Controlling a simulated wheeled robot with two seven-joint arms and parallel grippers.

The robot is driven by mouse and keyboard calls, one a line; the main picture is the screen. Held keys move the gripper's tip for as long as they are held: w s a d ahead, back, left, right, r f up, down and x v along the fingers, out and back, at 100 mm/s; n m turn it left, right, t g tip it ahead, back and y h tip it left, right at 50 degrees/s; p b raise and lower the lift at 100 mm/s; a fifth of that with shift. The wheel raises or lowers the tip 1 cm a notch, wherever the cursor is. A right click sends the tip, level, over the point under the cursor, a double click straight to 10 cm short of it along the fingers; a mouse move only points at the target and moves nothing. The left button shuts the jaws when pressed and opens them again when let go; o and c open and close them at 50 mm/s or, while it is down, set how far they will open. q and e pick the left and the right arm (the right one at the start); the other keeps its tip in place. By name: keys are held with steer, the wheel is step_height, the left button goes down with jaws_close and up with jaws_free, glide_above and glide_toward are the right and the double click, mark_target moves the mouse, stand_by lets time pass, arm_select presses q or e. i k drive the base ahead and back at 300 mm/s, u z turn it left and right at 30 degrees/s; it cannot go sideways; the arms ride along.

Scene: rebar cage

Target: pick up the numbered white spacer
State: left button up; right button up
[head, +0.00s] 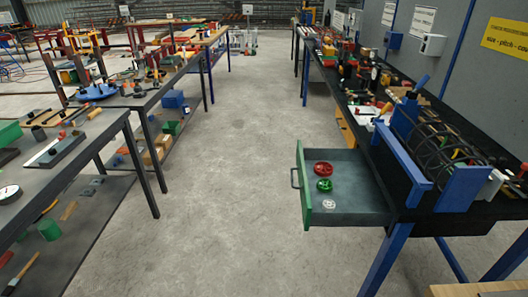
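An open drawer (303,190) with a green front sticks out from the right-hand bench. Neither of my grippers shows in the head view.
A dark rebar cage (446,148) sits in a blue stand (466,188) on the right bench, beside the drawer. Cluttered benches (150,95) line the left. The concrete floor (230,190) between them is clear. A wooden edge (460,290) shows at bottom right.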

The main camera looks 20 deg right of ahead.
mark_target(328, 206)
steer(key=u, duration=0.65)
steer(key=i, duration=0.5)
steer(key=z, duration=1.95)
steer(key=k, duration=1.1)
steer(key=u, duration=0.85)
steer(key=i, duration=0.75)
steer(key=z, duration=0.65)
steer(key=i, duration=0.65)
steer(key=z, duration=0.7)
